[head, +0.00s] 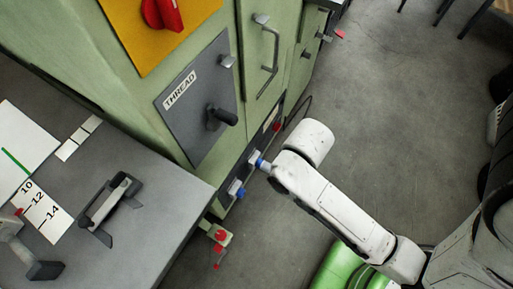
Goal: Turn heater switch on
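No label reading "heater" can be made out, so I cannot tell which control is the heater switch. A red rotary switch (163,12) sits on a yellow panel (190,33) at the top of the green machine. Low on the machine's side are small blue-and-white parts, one (237,190) clear of my arm. My white arm reaches in from the right. The fingers cannot be made out, and contact cannot be told.
A grey THREAD panel (175,120) carries a black lever (221,118). A metal door handle (267,45) juts out above. A grey worktop (150,225) with a clamp stands at lower left. A green cylinder (345,268) lies below my arm.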

